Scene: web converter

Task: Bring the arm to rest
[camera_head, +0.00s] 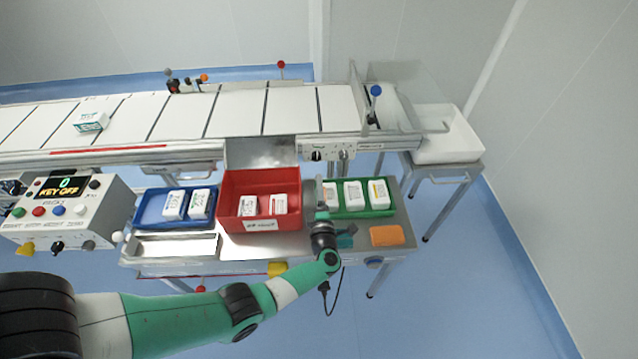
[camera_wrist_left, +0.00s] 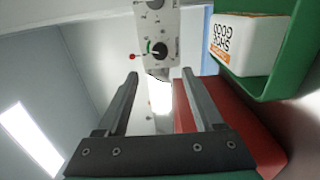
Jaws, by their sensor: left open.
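My left arm reaches in from the lower left of the head view. Its gripper (camera_head: 320,196) is over the gap between the red bin (camera_head: 262,182) and the green tray (camera_head: 383,211). In the left wrist view the two fingers (camera_wrist_left: 160,76) are spread apart with nothing between them. The red bin (camera_wrist_left: 235,125) shows behind and right of the fingers, and the green tray (camera_wrist_left: 290,65) with a white labelled box (camera_wrist_left: 243,42) is at the upper right. Whether the gripper touches the bin or tray cannot be told. My right gripper is not in view.
A blue tray (camera_head: 152,219) with white boxes stands left of the red bin. An orange block (camera_head: 387,236) lies at the table's front right. The conveyor (camera_head: 235,113) runs behind, carrying one box (camera_head: 91,122). The control box (camera_head: 68,212) is at the left.

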